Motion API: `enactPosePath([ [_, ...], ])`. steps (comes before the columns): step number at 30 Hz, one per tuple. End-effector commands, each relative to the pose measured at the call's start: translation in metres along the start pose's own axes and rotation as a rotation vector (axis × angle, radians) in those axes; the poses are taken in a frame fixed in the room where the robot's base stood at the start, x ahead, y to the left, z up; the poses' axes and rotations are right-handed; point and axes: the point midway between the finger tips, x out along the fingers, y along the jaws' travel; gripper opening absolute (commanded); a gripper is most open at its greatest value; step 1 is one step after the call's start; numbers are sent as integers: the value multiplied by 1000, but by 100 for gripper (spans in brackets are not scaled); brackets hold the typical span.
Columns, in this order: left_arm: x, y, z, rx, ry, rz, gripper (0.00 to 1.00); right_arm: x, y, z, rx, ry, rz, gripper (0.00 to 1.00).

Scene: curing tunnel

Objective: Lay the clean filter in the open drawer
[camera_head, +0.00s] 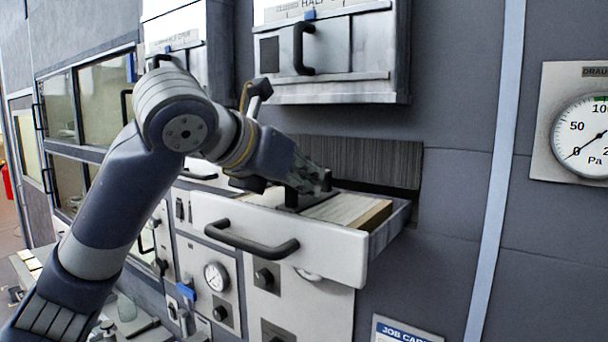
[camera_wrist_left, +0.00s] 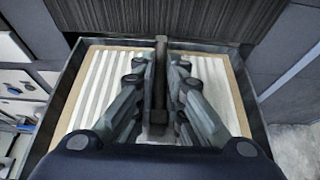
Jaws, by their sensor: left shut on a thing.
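The clean filter (camera_head: 343,208) has white pleats in a tan frame and lies inside the open drawer (camera_head: 335,255), within its walls. In the left wrist view the filter (camera_wrist_left: 86,84) sits between the drawer's dark side walls, and a dark upright grip bar (camera_wrist_left: 159,85) runs along its middle. My left gripper (camera_head: 312,187) reaches down into the drawer over the filter. In the wrist view my left gripper (camera_wrist_left: 158,80) has its fingers on both sides of the bar, shut on it. The fingers and palm hide part of the filter. My right gripper is not in view.
The drawer's black handle (camera_head: 252,242) sticks out in front. A closed panel with a black handle (camera_head: 304,48) juts out above the drawer. A dark strip curtain (camera_head: 350,160) hangs behind it. A pressure gauge (camera_head: 585,138) is on the wall at right.

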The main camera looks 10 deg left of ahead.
Motion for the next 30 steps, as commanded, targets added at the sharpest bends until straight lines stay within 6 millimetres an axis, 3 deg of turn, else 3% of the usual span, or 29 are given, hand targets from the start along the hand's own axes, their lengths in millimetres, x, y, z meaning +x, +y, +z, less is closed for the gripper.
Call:
enactPosePath([
  [12, 2, 0, -5, 0, -2, 0, 0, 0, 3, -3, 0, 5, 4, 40],
  [13, 2, 0, -5, 0, -1, 0, 15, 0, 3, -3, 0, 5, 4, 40],
  [15, 2, 0, -5, 0, -1, 0, 31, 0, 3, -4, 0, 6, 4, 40],
  [26, 1, 0, -3, 0, -2, -1, 31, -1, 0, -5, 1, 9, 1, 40],
  [30, -9, 0, -4, 1, -5, 0, 31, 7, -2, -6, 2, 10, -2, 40],
])
